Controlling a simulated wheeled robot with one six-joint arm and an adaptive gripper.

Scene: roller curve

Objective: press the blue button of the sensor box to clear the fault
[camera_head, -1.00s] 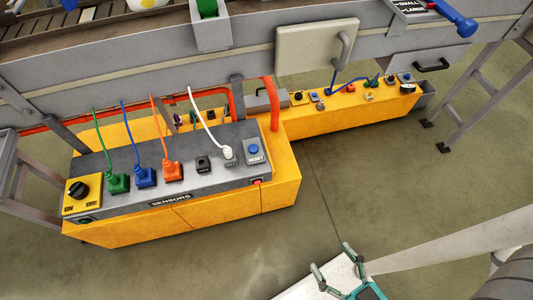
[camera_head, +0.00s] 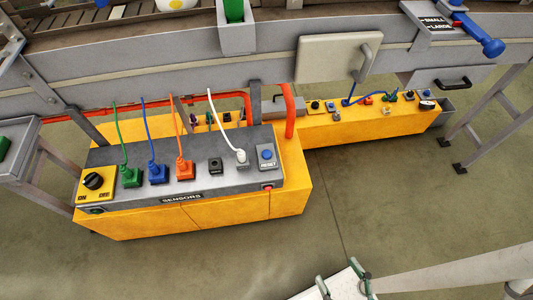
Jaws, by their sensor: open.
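The sensor box (camera_head: 205,189) is a yellow box with a grey top, labelled SENSORS, at the left below the conveyor. The blue button (camera_head: 266,154) sits on a grey RESET plate at the right end of its top. A red light (camera_head: 267,187) shows on the front edge near it. My gripper (camera_head: 338,281) is at the bottom edge of the view, open, with its two fingers apart and nothing seen between them. It is well in front of and to the right of the box, clear of the button. Its rear part is cut off by the frame.
Green (camera_head: 130,176), blue (camera_head: 157,173), orange (camera_head: 184,170) and white (camera_head: 241,157) plugs with cables stand on the box top. A black ON/OFF knob (camera_head: 93,181) is at its left. A second yellow box (camera_head: 365,124) stands behind right. Floor between gripper and box is clear.

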